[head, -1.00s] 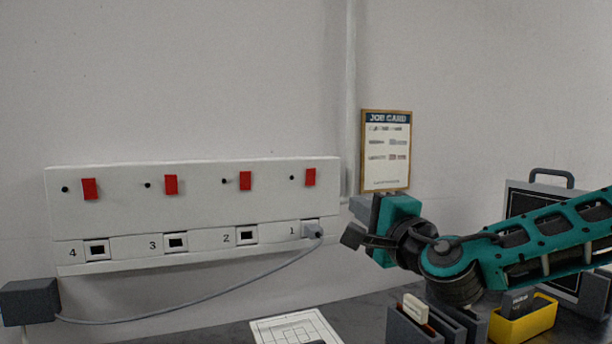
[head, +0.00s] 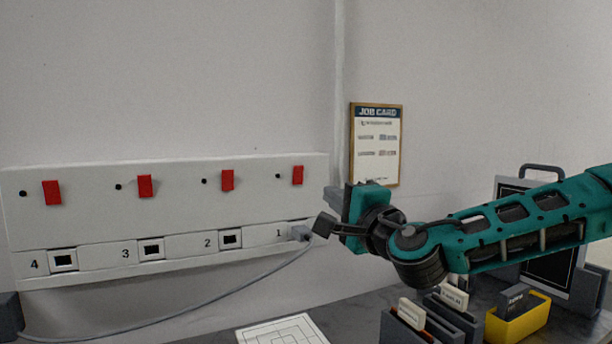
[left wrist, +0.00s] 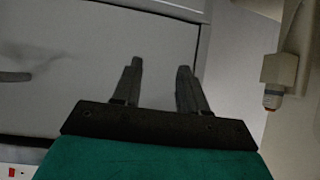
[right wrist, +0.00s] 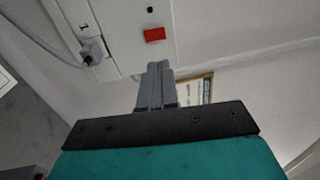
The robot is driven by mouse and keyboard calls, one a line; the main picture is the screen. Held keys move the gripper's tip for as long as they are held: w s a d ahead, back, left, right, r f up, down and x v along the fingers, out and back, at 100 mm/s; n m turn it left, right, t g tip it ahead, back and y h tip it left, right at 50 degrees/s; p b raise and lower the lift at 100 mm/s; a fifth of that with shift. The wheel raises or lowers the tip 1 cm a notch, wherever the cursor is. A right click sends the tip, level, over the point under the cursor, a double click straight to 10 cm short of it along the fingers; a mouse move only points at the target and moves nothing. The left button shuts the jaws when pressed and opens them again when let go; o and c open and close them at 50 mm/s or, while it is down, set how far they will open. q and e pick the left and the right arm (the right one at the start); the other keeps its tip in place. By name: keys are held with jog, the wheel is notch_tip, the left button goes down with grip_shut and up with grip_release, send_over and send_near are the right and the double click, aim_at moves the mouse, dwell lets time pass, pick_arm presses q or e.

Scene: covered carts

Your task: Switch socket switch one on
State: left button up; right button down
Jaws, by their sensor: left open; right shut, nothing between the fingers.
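The socket panel on the wall has a row of red switches above numbered sockets. Switch one (head: 298,175) is the red rocker at the right end, above socket 1, which holds a grey plug (head: 299,233). In the right wrist view the switch (right wrist: 154,34) lies just ahead of and slightly left of the fingertips, with a small dark dot beside it. My right gripper (head: 328,207) is shut and empty, right of and below the switch, apart from it. Its closed fingers show in the right wrist view (right wrist: 158,68). My left gripper (left wrist: 158,65) is open and empty, away from the panel.
A job card (head: 376,144) hangs on the wall right of a vertical pipe. A grey cable runs left from the plug. On the bench are a white gridded sheet (head: 283,332), grey card holders (head: 405,328) and a yellow bin (head: 520,320).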

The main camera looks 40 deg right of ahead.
jog(key=p, duration=0.1)
send_near(300, 171)
jog(key=x, duration=0.4)
jog(key=shift+w+d+f+b, duration=0.15)
jog(key=shift+w+d+b, duration=0.05)
jog(key=shift+w+b, duration=0.1)
jog(key=shift+w+d, duration=0.2)
jog(key=shift+w, duration=0.4)
pick_arm(q)
jog(key=shift+w+r, duration=0.1)
pick_arm(e)
jog(key=shift+w+d+r, duration=0.1)
jog(key=shift+w+r, duration=0.2)
jog(key=shift+w, duration=0.15)
